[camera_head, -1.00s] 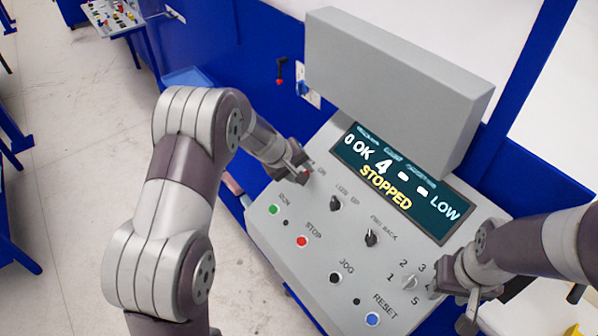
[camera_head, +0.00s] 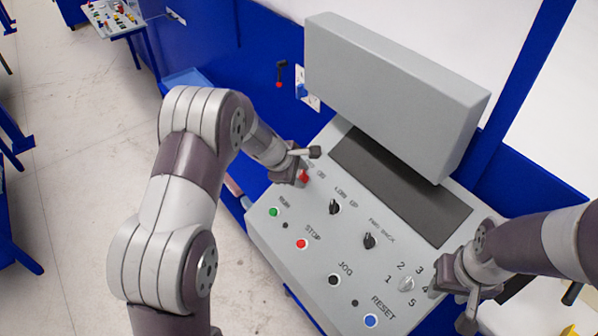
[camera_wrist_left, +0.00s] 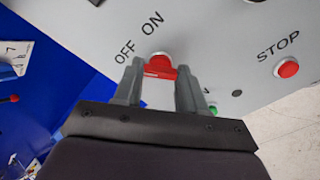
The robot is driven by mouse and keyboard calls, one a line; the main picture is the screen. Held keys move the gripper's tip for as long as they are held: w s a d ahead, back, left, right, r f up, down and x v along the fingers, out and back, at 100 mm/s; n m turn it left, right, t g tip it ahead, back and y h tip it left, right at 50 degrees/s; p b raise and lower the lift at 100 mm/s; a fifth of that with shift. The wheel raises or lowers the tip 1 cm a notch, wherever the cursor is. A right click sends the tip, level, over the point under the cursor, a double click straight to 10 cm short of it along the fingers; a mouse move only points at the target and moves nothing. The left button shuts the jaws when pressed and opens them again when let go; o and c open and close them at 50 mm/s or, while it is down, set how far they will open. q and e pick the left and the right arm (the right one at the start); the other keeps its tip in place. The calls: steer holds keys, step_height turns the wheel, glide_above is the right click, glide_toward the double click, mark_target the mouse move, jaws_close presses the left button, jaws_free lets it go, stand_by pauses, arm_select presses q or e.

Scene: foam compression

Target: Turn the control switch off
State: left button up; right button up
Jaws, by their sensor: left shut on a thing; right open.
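The control switch is a red knob (camera_wrist_left: 160,66) below the OFF and ON labels in the left wrist view. It also shows as a small red piece at the panel's upper left in the head view (camera_head: 304,177). My left gripper (camera_wrist_left: 160,80) has its two fingers on either side of the knob and is shut on it; it also shows in the head view (camera_head: 302,170). The knob's handle points toward the OFF side. The display (camera_head: 400,185) on the grey control panel (camera_head: 300,265) is dark. My right gripper (camera_head: 452,305) is open at the panel's lower right, near the numbered selector.
A numbered selector knob (camera_head: 406,284), two black knobs, a green button (camera_head: 273,211), a red STOP button (camera_head: 302,243), a black JOG button (camera_head: 334,280) and a blue RESET button (camera_head: 371,320) sit on the panel. A large grey box (camera_head: 395,95) rises behind the display.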

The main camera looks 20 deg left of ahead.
arm_select(q)
steer(key=shift+n, duration=0.5)
steer(key=o, duration=0.9)
steer(key=shift+o, duration=0.8)
steer(key=shift+a+f, duration=0.1)
steer(key=shift+a, duration=0.05)
steer(key=b+v, duration=0.2)
steer(key=v, duration=1)
steer(key=shift+r, duration=0.3)
steer(key=shift+a, duration=0.1)
steer(key=shift+s, duration=0.15)
